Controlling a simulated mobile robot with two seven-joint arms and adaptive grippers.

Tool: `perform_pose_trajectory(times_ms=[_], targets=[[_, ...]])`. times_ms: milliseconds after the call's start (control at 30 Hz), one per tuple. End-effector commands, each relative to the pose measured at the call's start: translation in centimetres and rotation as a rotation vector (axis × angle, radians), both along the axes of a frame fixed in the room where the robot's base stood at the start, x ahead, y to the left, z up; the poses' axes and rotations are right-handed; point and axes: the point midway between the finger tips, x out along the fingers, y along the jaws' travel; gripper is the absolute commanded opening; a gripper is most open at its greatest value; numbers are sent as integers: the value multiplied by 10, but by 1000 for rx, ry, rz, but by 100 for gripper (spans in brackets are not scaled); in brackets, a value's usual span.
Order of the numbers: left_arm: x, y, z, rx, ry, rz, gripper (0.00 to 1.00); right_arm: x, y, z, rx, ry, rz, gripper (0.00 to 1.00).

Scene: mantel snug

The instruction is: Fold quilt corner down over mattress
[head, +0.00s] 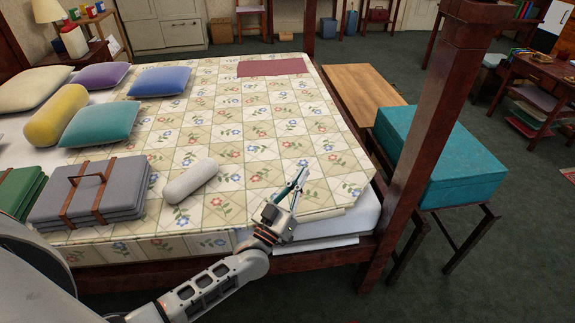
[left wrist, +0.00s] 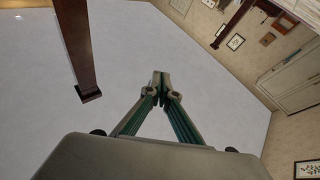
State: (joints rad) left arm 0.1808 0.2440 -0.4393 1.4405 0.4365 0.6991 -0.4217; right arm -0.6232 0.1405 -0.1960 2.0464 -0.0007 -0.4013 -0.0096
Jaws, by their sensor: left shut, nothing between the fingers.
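The patterned floral quilt (head: 235,130) covers most of the bed and hangs over its front edge. Near the front right corner the quilt's edge lies back from the bed edge, with a plain beige strip along it. The white mattress (head: 362,216) shows bare there. My left gripper (head: 303,172) is over the quilt near this corner, fingers pointing up and away. The left wrist view shows its fingertips (left wrist: 161,76) together, with nothing between them. Whether it touches the quilt I cannot tell. My right gripper is not in view.
A dark wooden bedpost (head: 425,130) rises right of the corner. A teal box (head: 450,165) stands on a bench beyond it. A white bolster (head: 190,181), a grey strapped bundle (head: 92,190) and several cushions lie on the bed's left. The quilt's middle is clear.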

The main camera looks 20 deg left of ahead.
Motion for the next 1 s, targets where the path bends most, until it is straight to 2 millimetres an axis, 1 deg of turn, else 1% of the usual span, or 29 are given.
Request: perform_pose_trajectory(times_ms=[33,300,500,600,800,1000], targets=[[-3,-8,-13,39,-3,-1,0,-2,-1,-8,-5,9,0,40],[-12,-47,-51,290,-59,-1,0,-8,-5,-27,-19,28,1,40],[-17,-68,-85,477,-100,-4,0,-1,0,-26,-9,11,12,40],[-20,-76,-103,565,-120,-4,0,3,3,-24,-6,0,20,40],[-22,-87,-134,725,-159,-5,0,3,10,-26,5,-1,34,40],[-23,-92,-156,846,-191,-4,0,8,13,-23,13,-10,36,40]])
